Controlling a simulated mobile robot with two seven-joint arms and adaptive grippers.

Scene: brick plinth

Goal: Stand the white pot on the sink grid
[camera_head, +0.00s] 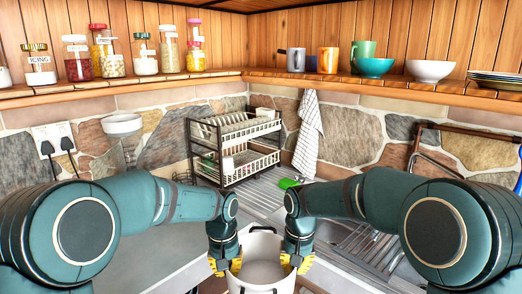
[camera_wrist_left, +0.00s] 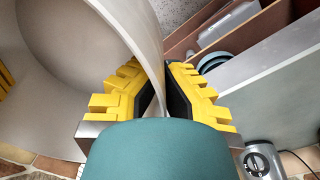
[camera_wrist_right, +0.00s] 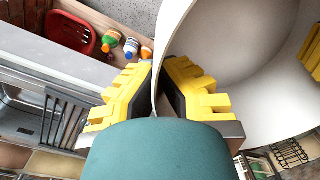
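The white pot (camera_head: 262,272) is at the bottom centre of the head view, upright, between my two grippers. My left gripper (camera_head: 225,265) has its yellow fingers on either side of the pot's left wall, which also shows in the left wrist view (camera_wrist_left: 142,25). My right gripper (camera_head: 298,262) grips the right wall the same way, with the wall between its fingers in the right wrist view (camera_wrist_right: 165,35). The barred sink grid (camera_head: 368,246) lies over the sink to the right, partly hidden by my right arm. It also shows at left in the right wrist view (camera_wrist_right: 62,120).
A two-tier dish rack (camera_head: 236,145) stands at the back corner, with a green item (camera_head: 289,183) near it. A towel (camera_head: 309,135) hangs on the stone wall. The counter left of the pot (camera_head: 165,262) is clear. Jars and mugs line the shelf (camera_head: 240,76).

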